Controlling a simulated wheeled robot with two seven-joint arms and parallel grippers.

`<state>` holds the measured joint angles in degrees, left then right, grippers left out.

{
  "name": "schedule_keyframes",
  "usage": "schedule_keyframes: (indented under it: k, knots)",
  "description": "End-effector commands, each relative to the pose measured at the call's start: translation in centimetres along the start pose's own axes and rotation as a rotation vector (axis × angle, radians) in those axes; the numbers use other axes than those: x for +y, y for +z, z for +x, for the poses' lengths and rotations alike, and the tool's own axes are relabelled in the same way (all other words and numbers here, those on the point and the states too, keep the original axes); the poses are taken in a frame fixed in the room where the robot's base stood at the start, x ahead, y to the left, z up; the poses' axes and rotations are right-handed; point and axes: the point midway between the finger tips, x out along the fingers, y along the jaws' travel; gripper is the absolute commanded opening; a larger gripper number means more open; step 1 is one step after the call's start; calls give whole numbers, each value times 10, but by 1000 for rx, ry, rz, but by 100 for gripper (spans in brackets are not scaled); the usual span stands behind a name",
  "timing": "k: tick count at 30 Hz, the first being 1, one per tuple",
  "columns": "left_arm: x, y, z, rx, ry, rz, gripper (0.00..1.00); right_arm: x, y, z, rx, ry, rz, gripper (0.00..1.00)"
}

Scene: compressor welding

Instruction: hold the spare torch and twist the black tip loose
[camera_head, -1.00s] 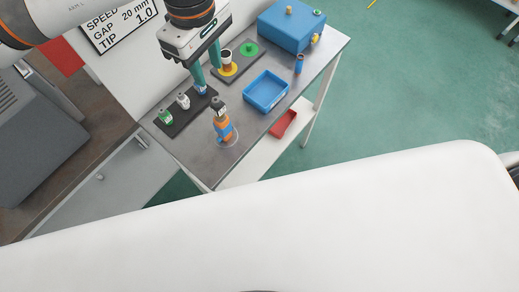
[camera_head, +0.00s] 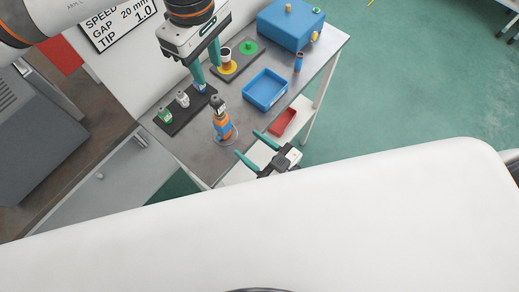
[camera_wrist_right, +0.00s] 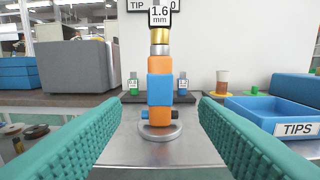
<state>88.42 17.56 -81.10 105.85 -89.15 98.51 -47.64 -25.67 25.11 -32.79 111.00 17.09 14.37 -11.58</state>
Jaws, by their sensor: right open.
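The spare torch (camera_head: 224,129) stands upright in a ring stand at the table's front edge, orange with a blue band. Its black tip (camera_head: 217,103) is on top. In the right wrist view the torch (camera_wrist_right: 160,90) is centred, with a gold neck below the black tip (camera_wrist_right: 160,16) labelled 1.6 mm. My right gripper (camera_head: 246,143) is open, its fingers pointing at the torch from the front right, apart from it. My left gripper (camera_head: 209,77) is open above the black tip rack, behind the torch; its fingertips are near a blue tip (camera_wrist_right: 183,84).
The black rack (camera_head: 178,121) holds small green and white labelled tips. A blue TIPS tray (camera_head: 265,92) lies to the right. Beyond it are a mat with yellow and green discs (camera_head: 248,48) and a blue box (camera_head: 291,25). A red bin (camera_head: 284,122) sits below.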

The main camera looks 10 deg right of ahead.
Motion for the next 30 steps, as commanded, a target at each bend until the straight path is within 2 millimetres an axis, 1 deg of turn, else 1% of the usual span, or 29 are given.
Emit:
schedule_keyframes:
  k: [1, 9, 12, 15, 18, 21, 29, 30]
  knots:
    - [0, 0, 0, 0, 0, 0, 36, 0, 1, 10, -4, 0, 0, 55]
    - [0, 0, 0, 0, 0, 0, 36, 0, 0, 63, -3, 0, 0, 55]
    - [0, 0, 0, 0, 0, 0, 36, 0, 0, 78, -1, 1, -1, 55]
    - [0, 0, 0, 0, 0, 0, 36, 0, -1, 89, 1, 1, 0, 55]
    - [0, 0, 0, 0, 0, 0, 36, 0, 0, 96, 1, 1, 0, 55]
    - [0, 0, 0, 0, 0, 0, 36, 0, -1, 100, 3, 1, 0, 55]
    - [0, 0, 0, 0, 0, 0, 36, 0, -1, 100, 3, 1, 0, 55]
    - [0, 0, 0, 0, 0, 0, 36, 0, -1, 100, 3, 1, 0, 48]
